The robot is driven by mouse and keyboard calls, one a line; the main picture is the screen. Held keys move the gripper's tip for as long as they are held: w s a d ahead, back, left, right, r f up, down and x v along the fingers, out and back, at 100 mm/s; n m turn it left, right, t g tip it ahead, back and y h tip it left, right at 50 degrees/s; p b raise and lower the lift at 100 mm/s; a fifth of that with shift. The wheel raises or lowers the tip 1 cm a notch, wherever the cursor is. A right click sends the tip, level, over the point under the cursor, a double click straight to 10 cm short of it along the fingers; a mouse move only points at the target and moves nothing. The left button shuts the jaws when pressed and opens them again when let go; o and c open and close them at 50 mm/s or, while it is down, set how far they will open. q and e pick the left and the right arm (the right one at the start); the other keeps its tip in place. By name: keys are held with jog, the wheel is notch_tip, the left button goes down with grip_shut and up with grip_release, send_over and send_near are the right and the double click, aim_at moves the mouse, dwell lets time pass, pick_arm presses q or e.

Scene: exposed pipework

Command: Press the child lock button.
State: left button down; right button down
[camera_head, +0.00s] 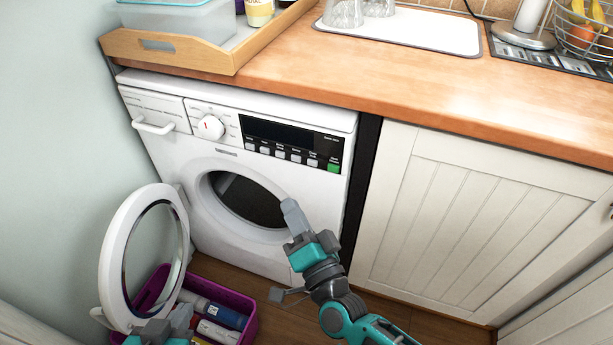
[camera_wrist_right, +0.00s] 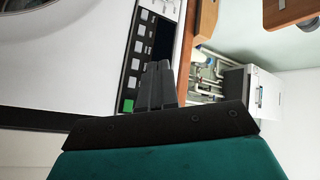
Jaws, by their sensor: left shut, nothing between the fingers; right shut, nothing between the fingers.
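The white washing machine (camera_head: 240,110) stands under the counter with its round door (camera_head: 115,262) swung open to the left. Its control panel has a dark display (camera_head: 285,133), a row of small grey buttons (camera_head: 280,154) and a green button (camera_head: 333,168) at the right end. The labels are too small to tell which is the child lock. My right gripper (camera_head: 288,203) is shut and empty, in front of the drum opening and below the buttons in the picture. In the right wrist view its fingertips (camera_wrist_right: 158,66) show beside the panel's buttons (camera_wrist_right: 135,64). My left gripper (camera_head: 182,316) is shut, low by the open door.
A purple crate (camera_head: 247,325) with bottles and boxes sits on the floor below the door. A wooden counter (camera_head: 400,85) runs above, with a wooden tray (camera_head: 165,52) over the machine. A white cabinet (camera_head: 470,215) stands to the right. The space before the panel is clear.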

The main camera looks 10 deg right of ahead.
aim_at(312, 163)
jog(key=shift+w+a+f+m+h, duration=0.1)
jog(key=shift+a+f+m+h, duration=0.15)
jog(key=shift+m, duration=0.25)
jog(key=shift+d, duration=0.15)
jog(key=w+d+b, duration=0.3)
jog(key=w+d, duration=0.2)
jog(key=w, duration=0.2)
jog(key=shift+w, duration=0.15)
dwell(1.3)
dwell(0.7)
jog(key=shift+w, duration=0.1)
